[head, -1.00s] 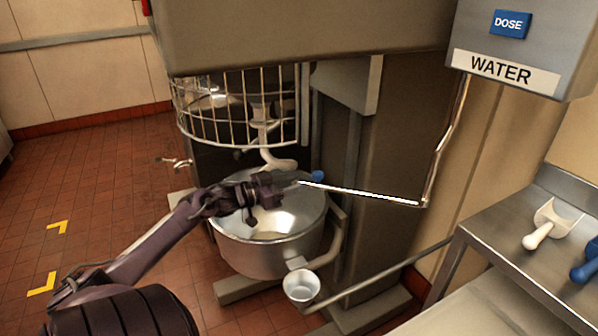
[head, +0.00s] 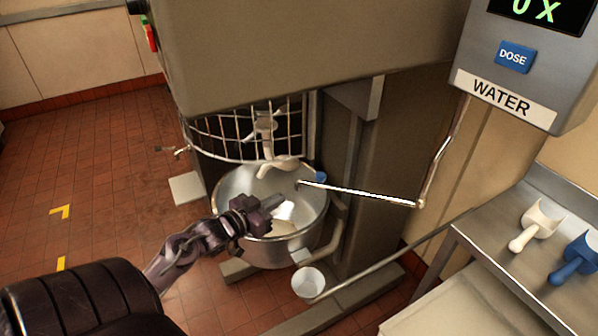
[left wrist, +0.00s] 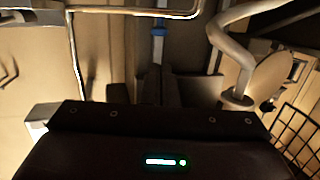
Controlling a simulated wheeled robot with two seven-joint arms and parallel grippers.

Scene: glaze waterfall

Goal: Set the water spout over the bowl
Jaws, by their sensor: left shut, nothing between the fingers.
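The water spout (head: 360,193) is a thin shiny pipe that comes down from the water unit and bends left. Its tip ends over the steel mixing bowl (head: 317,212), near the blue part at the bowl's back right. The spout also shows in the left wrist view (left wrist: 135,11). My left gripper (head: 276,201) is over the front part of the bowl, shut and empty, apart from the spout and to the left of its tip. In the left wrist view the fingers (left wrist: 157,82) are dark and close together. My right gripper is not in view.
A mixer with a wire guard (head: 215,138) and a pale hook (head: 278,168) stands above the bowl. The water unit (head: 515,75) is at upper right, above a steel table (head: 530,275) with white and blue scoops.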

